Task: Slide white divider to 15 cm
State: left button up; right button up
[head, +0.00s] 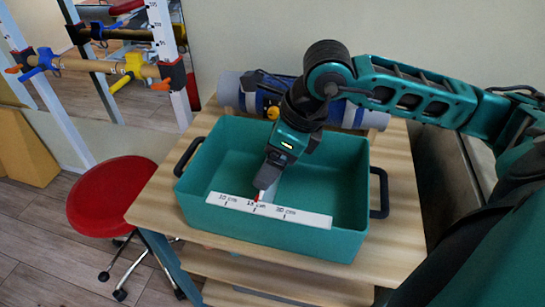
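The white divider (273,185) stands inside the teal bin (222,160), mostly hidden behind my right gripper. A small red marker (257,198) at its front end points at the white scale strip (312,219) on the bin's front rim. The red marker is at about the 15 cm mark. My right gripper (265,183) reaches down into the bin and appears shut on the divider's front part; its fingertips are partly hidden. My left gripper is not in view.
The bin has dark handles and stands on a wooden table (153,205). A grey and blue roll (231,88) lies behind it. A red stool (110,195) stands at left, near a rack (120,66) with bars. The bin's floor looks empty.

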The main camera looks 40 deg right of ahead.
jog(key=shift+o, duration=0.5)
pick_arm(q)
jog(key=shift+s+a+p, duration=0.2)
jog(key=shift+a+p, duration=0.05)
jog(key=shift+p, duration=0.3)
pick_arm(e)
jog(key=v, duration=1.3)
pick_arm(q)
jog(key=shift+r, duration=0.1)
pick_arm(e)
jog(key=shift+f, duration=0.15)
